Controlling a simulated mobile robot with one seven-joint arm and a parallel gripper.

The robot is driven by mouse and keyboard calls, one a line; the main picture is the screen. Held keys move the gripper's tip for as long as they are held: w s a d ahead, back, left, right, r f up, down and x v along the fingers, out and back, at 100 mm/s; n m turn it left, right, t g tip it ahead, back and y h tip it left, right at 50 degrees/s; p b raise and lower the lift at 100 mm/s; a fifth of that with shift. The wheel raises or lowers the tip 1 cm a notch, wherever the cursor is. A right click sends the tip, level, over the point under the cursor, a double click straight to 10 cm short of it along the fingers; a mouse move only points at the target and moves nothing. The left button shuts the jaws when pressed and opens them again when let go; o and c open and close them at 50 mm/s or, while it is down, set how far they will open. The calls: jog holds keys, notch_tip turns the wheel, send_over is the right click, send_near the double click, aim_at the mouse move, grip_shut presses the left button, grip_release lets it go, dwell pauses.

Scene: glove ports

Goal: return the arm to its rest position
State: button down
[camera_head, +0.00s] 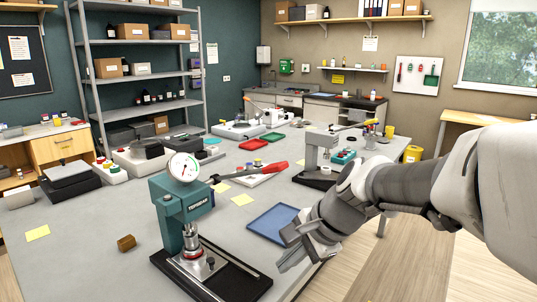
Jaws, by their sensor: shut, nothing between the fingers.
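My arm (400,185) reaches in from the right side of the view, over the right edge of the grey table (110,215). My gripper (298,262) is at its end, low and right of centre, pointing down and left. It is shut and empty, just right of the green press (180,210) with its round dial and black base. It is in front of a blue tray (268,222). Whether it touches the table edge, I cannot tell.
A second, grey press (318,160) stands behind my gripper. A red-handled lever (265,167) sticks out from the green press.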

jog(key=s+d+r+n+t+h+p, duration=0.1)
jog(key=s+d+r+n+h, duration=0.1)
jog(key=s+d+n, duration=0.3)
jog(key=s+d+r+n+t+h, duration=0.1)
jog(key=s+d+r+n+h, duration=0.1)
jog(key=s+d+n, duration=0.3)
jog(key=s+n+h, duration=0.1)
jog(key=s+n, duration=0.1)
jog(key=s, duration=0.2)
jog(key=shift+s+d+p, duration=0.3)
jog(key=shift+s+p, duration=0.05)
jog(key=shift+p, duration=0.05)
